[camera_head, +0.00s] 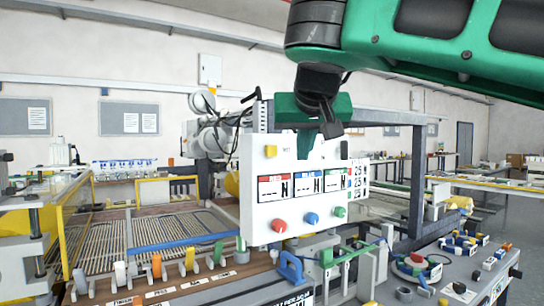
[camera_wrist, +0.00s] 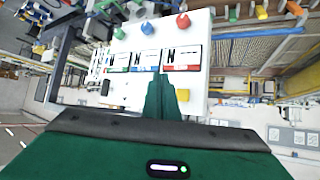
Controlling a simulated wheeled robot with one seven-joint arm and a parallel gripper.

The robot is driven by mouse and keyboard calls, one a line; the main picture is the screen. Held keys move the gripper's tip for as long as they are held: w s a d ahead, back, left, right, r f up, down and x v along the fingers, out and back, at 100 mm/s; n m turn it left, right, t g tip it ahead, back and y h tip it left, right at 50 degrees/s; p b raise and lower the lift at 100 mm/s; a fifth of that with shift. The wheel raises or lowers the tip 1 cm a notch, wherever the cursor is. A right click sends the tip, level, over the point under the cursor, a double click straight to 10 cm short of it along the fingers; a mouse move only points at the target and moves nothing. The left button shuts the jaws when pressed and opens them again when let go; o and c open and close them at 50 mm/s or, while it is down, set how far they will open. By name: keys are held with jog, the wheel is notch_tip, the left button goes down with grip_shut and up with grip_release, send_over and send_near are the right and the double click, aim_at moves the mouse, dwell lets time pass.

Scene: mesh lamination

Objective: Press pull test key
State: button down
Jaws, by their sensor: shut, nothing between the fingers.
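A white control panel (camera_head: 298,215) stands upright at the centre of the head view. A yellow key (camera_head: 270,151) is at its upper left and a black key (camera_head: 344,150) at its upper right. Their labels are too small to read, so I cannot tell which is the pull test key. My gripper (camera_head: 305,152) is shut and empty at the panel's upper part, between the two keys. In the wrist view the panel appears upside down; my gripper (camera_wrist: 162,78) partly overlaps it, beside the yellow key (camera_wrist: 183,95). I cannot tell whether the fingertips touch the panel.
The panel carries three displays marked N, with red (camera_head: 279,226), blue (camera_head: 311,219) and green (camera_head: 340,212) knobs below. A row of coloured levers (camera_head: 190,258) stands at the lower left. A grey frame post (camera_head: 418,180) rises right of the panel.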

send_near(276, 156)
notch_tip(276, 156, down, 4)
jog(key=w+d, duration=0.1)
jog(key=w, duration=0.2)
jog(key=shift+w+r, duration=0.15)
jog(key=shift+r, duration=0.1)
jog(key=shift+w+a, duration=0.1)
jog(key=shift+a, duration=0.05)
dwell(1.8)
jog(key=shift+w+a, duration=0.15)
jog(key=shift+w, duration=0.05)
jog(key=shift+w+a+r, duration=0.1)
jog(key=shift+w+a, duration=0.2)
jog(key=shift+w, duration=0.15)
dwell(1.0)
jog(key=shift+s, duration=0.1)
dwell(0.3)
jog(key=shift+s+d, duration=0.5)
jog(key=shift+s, duration=0.2)
jog(key=shift+s+d, duration=0.7)
jog(key=shift+s, duration=0.35)
jog(key=shift+s+d, duration=0.7)
jog(key=shift+s, duration=0.3)
